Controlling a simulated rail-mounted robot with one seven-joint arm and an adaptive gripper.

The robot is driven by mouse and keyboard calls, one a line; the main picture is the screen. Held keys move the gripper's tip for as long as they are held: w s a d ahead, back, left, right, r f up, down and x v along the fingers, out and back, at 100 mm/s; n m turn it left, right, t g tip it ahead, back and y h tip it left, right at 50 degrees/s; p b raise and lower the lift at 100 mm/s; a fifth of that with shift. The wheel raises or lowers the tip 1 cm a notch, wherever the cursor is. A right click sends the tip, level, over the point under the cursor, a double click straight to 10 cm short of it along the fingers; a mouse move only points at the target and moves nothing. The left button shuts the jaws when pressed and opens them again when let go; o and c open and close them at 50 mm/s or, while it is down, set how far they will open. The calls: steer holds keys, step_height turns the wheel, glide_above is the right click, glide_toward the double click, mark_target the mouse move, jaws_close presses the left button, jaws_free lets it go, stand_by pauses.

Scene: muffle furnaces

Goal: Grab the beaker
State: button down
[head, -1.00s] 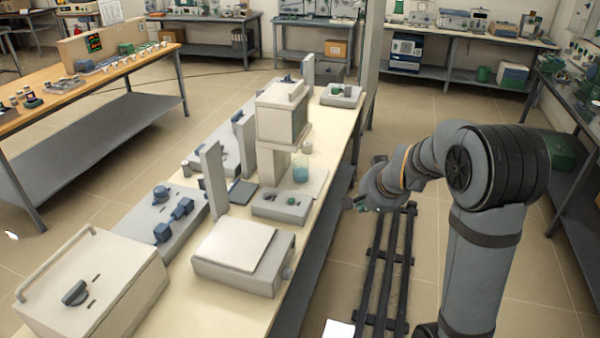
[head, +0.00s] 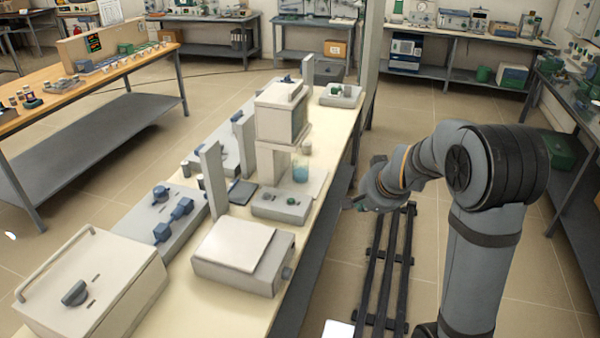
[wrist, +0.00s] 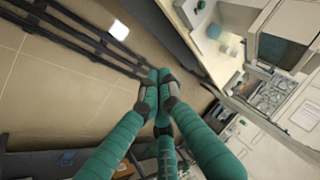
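The beaker (head: 300,174) is a clear glass with blue liquid, upright on the cream bench beside the beige furnace in the head view. A faint blue-green shape near the bench edge in the wrist view may be the same beaker. My gripper (head: 352,204) is off the bench to the right of the beaker, apart from it and over the floor rails. In the wrist view its teal fingers (wrist: 159,78) come close together at the tips, with nothing seen between them. The angle does not show how far they are open across the grip.
The furnace (head: 283,115) stands on a pedestal left of the beaker. A grey control box (head: 282,206) sits in front of it and a small beige jar (head: 306,148) behind. A white-topped device (head: 240,255) is nearer.

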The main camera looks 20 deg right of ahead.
steer(key=c, duration=2.2)
jaws_free()
steer(key=shift+o, duration=1.4)
